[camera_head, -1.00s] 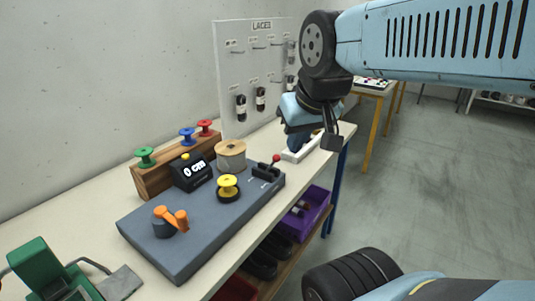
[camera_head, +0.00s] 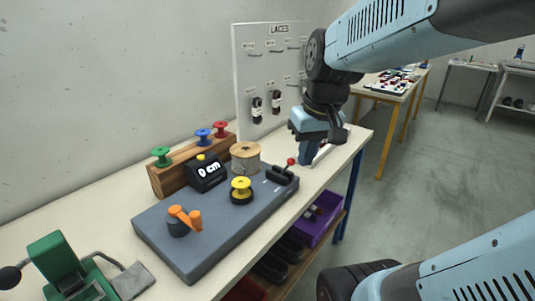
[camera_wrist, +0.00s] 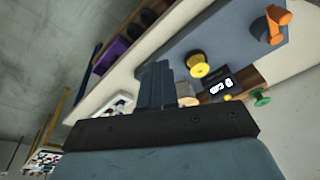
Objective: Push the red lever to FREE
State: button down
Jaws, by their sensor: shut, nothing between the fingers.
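The red lever (camera_head: 291,162) has a red ball knob on a short stem. It rises from a black block (camera_head: 281,175) at the far right end of a grey machine base (camera_head: 222,243). My gripper (camera_head: 306,160) is shut and empty, pointing down just right of the knob. A small gap or contact between them cannot be told. In the wrist view my shut fingers (camera_wrist: 155,85) show, and they hide the lever. Any FREE marking is too small to read.
The base carries a yellow spool (camera_head: 241,188), an orange crank (camera_head: 184,216) and a counter reading 0 cm (camera_head: 207,173). A wooden spool (camera_head: 245,157) stands behind. A lace board (camera_head: 262,75) is at the back. A purple bin (camera_head: 318,218) sits below the bench.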

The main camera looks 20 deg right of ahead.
jog(key=w+d+f+g+y, duration=0.25)
jog(key=w+f+y, duration=0.2)
jog(key=f, duration=0.25)
jog(key=w+d+f+g+y, duration=0.2)
jog(key=w+d+f+y, duration=0.2)
jog(key=f+y, duration=0.25)
jog(key=w+d+f+m+t+y, duration=0.1)
jog(key=d+f+m+t+y, duration=0.1)
jog(key=d+f+t+y, duration=0.2)
jog(key=w+d+f+m+t+y, duration=0.2)
jog(key=d+f+t, duration=0.3)
jog(key=d+t, duration=0.4)
jog(key=shift+w+d+y, duration=0.3)
jog(key=shift+d+y, duration=0.35)
jog(key=shift+y, duration=0.25)
send_near(286, 168)
jog(key=w+a+r, duration=0.2)
jog(key=a+r, duration=0.1)
jog(key=r, duration=0.2)
jog(key=shift+s+a+f, duration=0.1)
jog(key=shift+s, duration=0.05)
